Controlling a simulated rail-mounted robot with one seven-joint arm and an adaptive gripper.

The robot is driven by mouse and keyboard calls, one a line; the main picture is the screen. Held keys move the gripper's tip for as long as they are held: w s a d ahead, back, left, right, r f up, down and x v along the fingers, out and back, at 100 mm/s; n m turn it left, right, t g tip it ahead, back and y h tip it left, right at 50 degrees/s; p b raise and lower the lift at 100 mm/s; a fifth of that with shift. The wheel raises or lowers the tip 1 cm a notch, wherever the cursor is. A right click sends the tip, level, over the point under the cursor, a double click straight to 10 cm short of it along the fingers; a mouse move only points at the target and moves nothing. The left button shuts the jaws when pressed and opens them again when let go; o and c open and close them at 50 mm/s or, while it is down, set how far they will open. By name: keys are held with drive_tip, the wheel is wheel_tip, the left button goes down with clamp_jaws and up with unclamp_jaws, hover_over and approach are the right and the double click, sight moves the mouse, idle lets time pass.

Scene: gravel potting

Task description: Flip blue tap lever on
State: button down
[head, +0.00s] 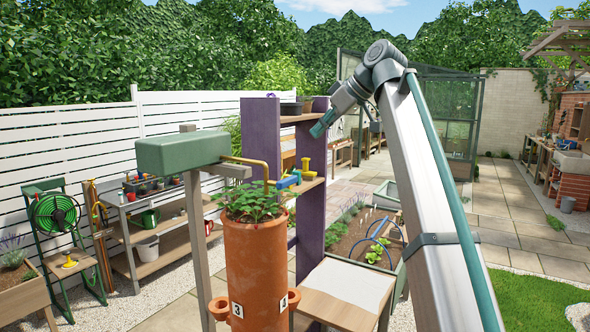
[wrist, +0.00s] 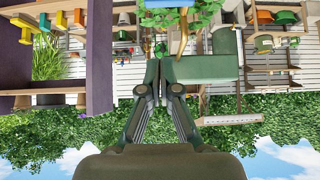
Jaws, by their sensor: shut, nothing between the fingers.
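A small blue piece (head: 287,182) shows beside the end of the curved brass pipe (head: 250,162) in the head view. It may be the tap lever, but it is too small to tell its shape or position. In the wrist view, which is upside down, a blue patch (wrist: 165,3) shows at the top edge by the leaves; I cannot tell if it is the same thing. My gripper (head: 318,130) is shut and empty, in the air above and right of the blue piece and touching nothing. Its closed fingers (wrist: 161,62) show in the wrist view.
A green tank (head: 180,152) on a post feeds the brass pipe. A terracotta planter (head: 256,270) with leafy plants stands below it. A purple-sided shelf (head: 262,140) stands behind, with yellow and green items. A wooden table (head: 335,312) is at the front. Open air surrounds my gripper.

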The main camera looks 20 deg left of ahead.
drive_tip(key=shift+s+d, duration=0.1)
drive_tip(key=shift+s, duration=0.05)
drive_tip(key=p, duration=0.4)
hover_over(281, 181)
drive_tip(key=w+d, duration=0.2)
drive_tip(key=w, duration=0.2)
wheel_tip(281, 181, down, 7)
drive_tip(key=f, duration=0.2)
drive_tip(key=f+p, duration=0.1)
drive_tip(key=f, duration=0.1)
drive_tip(key=shift+d, duration=0.35)
drive_tip(key=shift+w+f, duration=0.1)
drive_tip(key=shift+f, duration=0.05)
